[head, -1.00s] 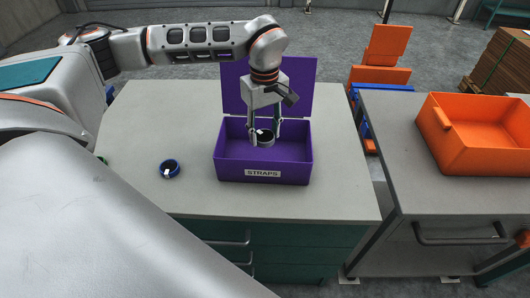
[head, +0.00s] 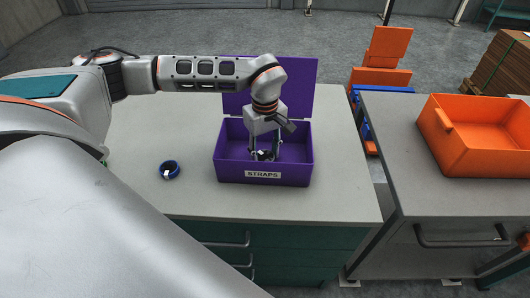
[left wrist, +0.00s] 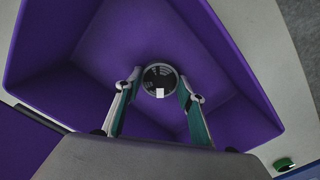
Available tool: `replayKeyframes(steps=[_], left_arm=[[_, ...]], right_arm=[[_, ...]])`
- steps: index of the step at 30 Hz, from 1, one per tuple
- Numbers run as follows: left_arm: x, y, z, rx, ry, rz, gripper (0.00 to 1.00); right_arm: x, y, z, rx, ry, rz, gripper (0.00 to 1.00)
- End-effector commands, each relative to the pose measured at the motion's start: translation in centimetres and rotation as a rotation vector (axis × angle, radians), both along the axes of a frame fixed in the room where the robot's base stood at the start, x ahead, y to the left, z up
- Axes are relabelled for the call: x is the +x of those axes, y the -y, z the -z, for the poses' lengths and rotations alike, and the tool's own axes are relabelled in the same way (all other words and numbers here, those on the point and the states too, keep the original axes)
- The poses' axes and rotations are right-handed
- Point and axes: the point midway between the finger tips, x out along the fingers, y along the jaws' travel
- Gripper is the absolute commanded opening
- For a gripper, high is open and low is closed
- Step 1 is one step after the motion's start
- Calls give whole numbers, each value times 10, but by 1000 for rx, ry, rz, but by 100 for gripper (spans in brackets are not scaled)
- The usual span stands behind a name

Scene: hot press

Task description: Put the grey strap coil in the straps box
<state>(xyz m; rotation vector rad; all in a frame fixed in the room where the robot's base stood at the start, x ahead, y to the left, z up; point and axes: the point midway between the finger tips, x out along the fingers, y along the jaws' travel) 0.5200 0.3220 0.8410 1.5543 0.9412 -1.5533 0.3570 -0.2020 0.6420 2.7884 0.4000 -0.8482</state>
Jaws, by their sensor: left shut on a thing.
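The purple straps box (head: 231,168), with its lid up at the back and a "STRAPS" label on the front, stands on the grey cabinet top. My left gripper (head: 264,156) reaches down into the box and is shut on the grey strap coil. In the left wrist view the coil (left wrist: 158,78) shows between the two fingertips (left wrist: 160,88), with a white tag, inside the walls of the purple box (left wrist: 90,50). My right gripper is not in view.
A green round thing (left wrist: 284,164) shows at the left wrist view's lower right. An orange bin (head: 480,163) stands on the other cabinet at right.

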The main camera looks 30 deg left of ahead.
Motion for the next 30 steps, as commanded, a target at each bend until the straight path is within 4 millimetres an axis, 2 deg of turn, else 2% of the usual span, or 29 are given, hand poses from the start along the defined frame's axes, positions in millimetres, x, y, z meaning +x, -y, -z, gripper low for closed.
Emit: replayKeyframes(steps=[2, 3, 4, 17, 20, 30], left_arm=[[0, 0, 3, 0, -1, 0, 18], [0, 0, 3, 0, 0, 0, 46], [0, 0, 2, 0, 0, 0, 54], [0, 0, -2, 0, 0, 0, 55], [1, 0, -14, 0, 4, 2, 55], [1, 0, -83, 0, 4, 0, 55]], right_arm=[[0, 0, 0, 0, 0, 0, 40], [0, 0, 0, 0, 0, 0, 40], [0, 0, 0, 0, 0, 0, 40], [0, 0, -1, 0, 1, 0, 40], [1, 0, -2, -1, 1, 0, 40], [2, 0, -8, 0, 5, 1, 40]])
